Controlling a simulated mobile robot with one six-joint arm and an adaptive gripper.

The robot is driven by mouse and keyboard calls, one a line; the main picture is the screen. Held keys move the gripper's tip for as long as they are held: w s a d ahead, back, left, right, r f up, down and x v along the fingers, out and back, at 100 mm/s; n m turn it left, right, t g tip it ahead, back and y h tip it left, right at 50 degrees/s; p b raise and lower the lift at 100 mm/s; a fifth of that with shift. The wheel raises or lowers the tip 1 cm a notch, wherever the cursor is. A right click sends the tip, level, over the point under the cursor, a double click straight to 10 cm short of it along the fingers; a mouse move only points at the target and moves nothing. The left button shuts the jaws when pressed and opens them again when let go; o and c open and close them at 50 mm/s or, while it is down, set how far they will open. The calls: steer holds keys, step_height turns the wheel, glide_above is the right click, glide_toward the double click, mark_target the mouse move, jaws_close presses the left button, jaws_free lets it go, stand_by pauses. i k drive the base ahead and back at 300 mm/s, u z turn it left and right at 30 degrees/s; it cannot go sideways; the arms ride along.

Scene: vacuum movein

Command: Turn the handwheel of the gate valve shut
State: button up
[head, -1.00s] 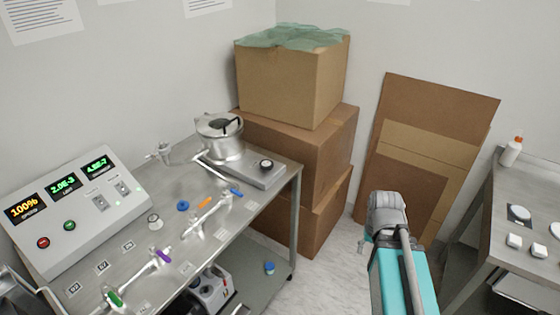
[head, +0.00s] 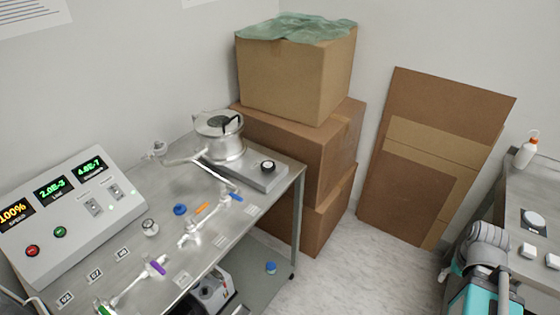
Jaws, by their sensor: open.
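On the steel bench (head: 215,262) at left stands a silver round vessel (head: 222,150) with a black handle on its lid. Metal pipework with a blue round knob (head: 180,209) and orange, blue and purple levers runs along the bench. The blue knob could be a handwheel, but I cannot tell for certain which part is the gate valve's handwheel. My arm, grey and teal, shows at the lower right, well apart from the bench pipework. My gripper is not visible.
A control box (head: 72,215) with lit displays stands on the bench at left. Stacked cardboard boxes (head: 296,80) stand behind it. Flat cardboard (head: 410,180) leans on the wall. A second table (head: 515,190) stands at right. The floor (head: 345,255) between is clear.

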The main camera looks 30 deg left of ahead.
mark_target(267, 166)
steer(key=z, duration=0.15)
steer(key=k, duration=1)
steer(key=u, duration=1.35)
steer(key=i, duration=0.9)
steer(key=z, duration=0.05)
